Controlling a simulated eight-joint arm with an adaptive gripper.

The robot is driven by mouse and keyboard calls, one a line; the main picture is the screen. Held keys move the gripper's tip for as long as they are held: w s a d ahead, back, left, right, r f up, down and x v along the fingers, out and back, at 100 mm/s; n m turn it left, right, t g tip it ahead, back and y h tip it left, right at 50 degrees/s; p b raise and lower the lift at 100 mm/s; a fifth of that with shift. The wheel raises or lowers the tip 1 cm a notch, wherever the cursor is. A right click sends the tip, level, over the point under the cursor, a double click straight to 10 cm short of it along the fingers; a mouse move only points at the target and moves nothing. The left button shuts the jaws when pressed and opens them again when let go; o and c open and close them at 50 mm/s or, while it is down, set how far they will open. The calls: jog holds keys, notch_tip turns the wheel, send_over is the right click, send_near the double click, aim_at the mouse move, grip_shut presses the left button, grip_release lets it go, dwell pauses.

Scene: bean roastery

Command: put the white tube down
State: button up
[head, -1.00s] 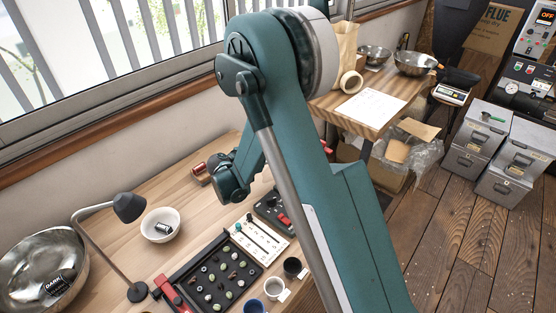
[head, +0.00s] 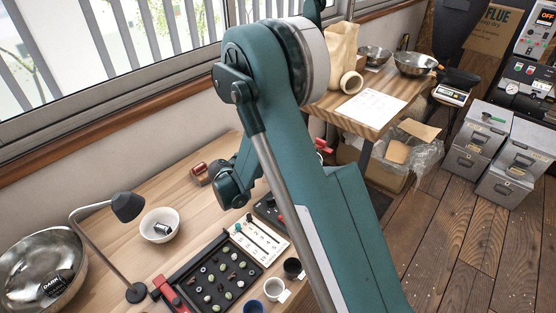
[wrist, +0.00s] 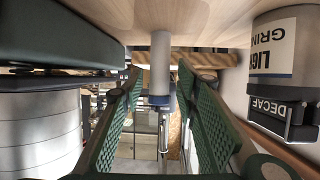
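The white tube (wrist: 160,62) shows in the wrist view, where the picture is upside down. It is upright, with its end meeting the wooden table top (wrist: 195,18). My gripper (wrist: 160,76) has its two green ribbed fingers apart, one on each side of the tube. Gaps show between the tube and both fingers, so it is not clamped. How deep the tube sits between the fingertips is hard to tell. In the head view my own arm hides the gripper and I cannot make out the tube.
In the wrist view a tin (wrist: 272,52) and a DECAF label block (wrist: 283,117) are close on the right. The head view shows a black bean tray (head: 222,270), a white bowl (head: 160,224), a lamp (head: 127,207) and cups (head: 274,289) on the workbench.

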jog(key=shift+r, duration=0.1)
jog(key=shift+a+r, duration=0.1)
jog(key=shift+a, duration=0.05)
jog(key=p+v, duration=0.3)
jog(key=v, duration=0.8)
jog(key=shift+s+a, duration=0.3)
jog(key=shift+d+r, duration=0.1)
jog(key=shift+r, duration=0.05)
dwell(0.4)
